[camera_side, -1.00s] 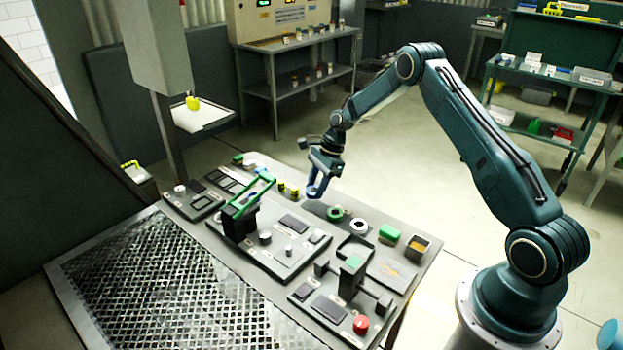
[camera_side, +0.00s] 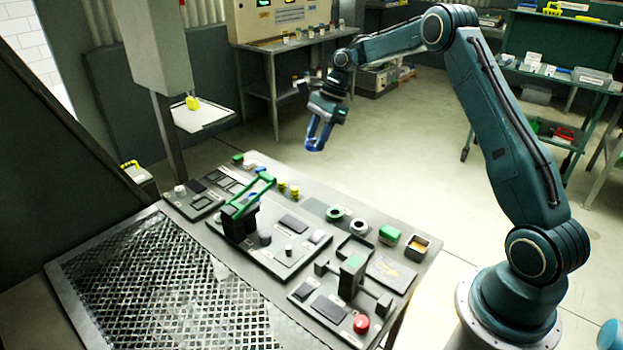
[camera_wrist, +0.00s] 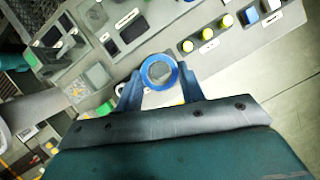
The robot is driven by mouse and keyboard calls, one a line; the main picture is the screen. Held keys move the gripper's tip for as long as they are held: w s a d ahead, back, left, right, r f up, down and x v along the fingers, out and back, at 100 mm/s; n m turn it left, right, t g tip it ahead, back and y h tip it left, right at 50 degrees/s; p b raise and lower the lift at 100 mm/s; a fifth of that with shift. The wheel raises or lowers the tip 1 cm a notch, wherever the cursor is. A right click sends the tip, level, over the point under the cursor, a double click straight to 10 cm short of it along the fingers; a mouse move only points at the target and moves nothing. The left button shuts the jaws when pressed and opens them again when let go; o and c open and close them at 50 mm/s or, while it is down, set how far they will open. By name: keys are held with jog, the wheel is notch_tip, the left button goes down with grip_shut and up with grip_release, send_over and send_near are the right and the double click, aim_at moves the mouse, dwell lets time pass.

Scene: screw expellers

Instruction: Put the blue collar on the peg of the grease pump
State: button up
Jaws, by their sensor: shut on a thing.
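The blue collar (camera_wrist: 174,78) is a ring held between the fingertips of my gripper (camera_wrist: 158,82) in the wrist view. Its round opening faces the wrist camera. In the side view my gripper (camera_side: 318,136) is high above the far edge of the bench, shut on the collar (camera_side: 314,147), clear of everything. A small upright peg (camera_side: 289,249) stands on the middle plate of the bench, near a green lever. The labels are too small to read, so I cannot tell for sure which fixture is the grease pump.
A green lever frame (camera_side: 250,195) rises from the middle plate. A green ring (camera_side: 334,213) and a pale ring (camera_side: 357,225) lie on the bench's far side, near a green block (camera_side: 389,234). A red button (camera_side: 361,323) is at the front. The air around my gripper is free.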

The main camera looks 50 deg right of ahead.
dwell(0.6)
jog(key=s+a+f+n+g, duration=0.1)
jog(key=s+a+f+n, duration=0.2)
jog(key=a, duration=0.7)
jog(key=s+a+f+n+g, duration=0.1)
jog(key=s+a+f+n, duration=0.2)
jog(key=a, duration=0.7)
notch_tip(320, 180, down, 3)
jog(key=s, duration=0.2)
jog(key=shift+s+a+r, duration=0.15)
jog(key=shift+s+a, duration=0.1)
jog(key=shift+s, duration=0.05)
jog(key=shift+f, duration=2.4)
jog(key=shift+f, duration=1.8)
dwell(0.5)
